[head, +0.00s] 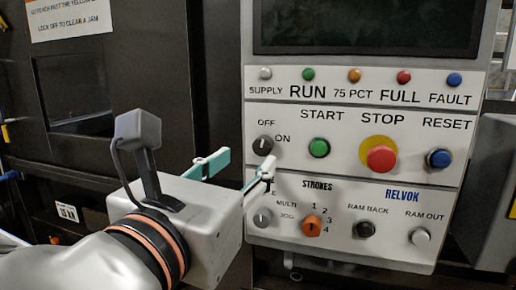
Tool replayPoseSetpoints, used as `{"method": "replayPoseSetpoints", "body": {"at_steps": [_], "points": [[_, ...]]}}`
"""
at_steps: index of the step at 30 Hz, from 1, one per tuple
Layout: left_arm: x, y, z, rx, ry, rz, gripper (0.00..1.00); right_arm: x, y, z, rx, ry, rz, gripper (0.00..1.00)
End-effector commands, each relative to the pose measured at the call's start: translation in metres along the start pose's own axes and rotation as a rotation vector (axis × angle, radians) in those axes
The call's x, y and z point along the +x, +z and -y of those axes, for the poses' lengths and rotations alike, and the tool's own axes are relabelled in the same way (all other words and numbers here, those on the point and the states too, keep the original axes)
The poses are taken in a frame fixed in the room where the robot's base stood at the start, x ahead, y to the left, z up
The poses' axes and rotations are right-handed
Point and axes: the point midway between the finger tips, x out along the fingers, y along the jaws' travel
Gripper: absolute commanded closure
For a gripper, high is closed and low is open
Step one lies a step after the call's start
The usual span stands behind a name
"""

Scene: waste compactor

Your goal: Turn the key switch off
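The key switch (263,145) is a small round dark switch on the white control panel (460,190), with OFF printed above it and ON to its right. A short pale mark shows on its face, roughly upright, but it is too small to tell its exact setting. My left gripper (238,172) is just below and left of the switch, with its two teal-padded fingers spread apart and nothing between them. The right finger lies in front of the panel under the switch and hides part of the lower label. My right gripper is not in view.
A green START button (319,148), a red STOP button (381,159) and a blue RESET button (439,159) sit right of the switch. A dark cabinet (130,80) stands left.

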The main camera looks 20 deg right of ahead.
Motion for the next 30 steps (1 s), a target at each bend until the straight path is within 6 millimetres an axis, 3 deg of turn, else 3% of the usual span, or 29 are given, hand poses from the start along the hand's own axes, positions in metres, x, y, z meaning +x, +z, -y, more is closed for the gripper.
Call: {"method": "replayPoseSetpoints", "body": {"at_steps": [5,18,29,30], "points": [[0.013,0.001,-0.001,0.017,0.006,-0.001,0.60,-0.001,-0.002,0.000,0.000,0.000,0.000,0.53],[0.072,0.001,0.000,0.015,0.004,0.000,0.60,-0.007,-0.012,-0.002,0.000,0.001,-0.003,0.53],[0.077,0.001,0.000,0.015,0.003,0.001,0.60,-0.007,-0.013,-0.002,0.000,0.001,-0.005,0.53],[0.077,0.001,0.000,0.015,0.003,0.001,0.68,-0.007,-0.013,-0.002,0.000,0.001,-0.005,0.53]]}}
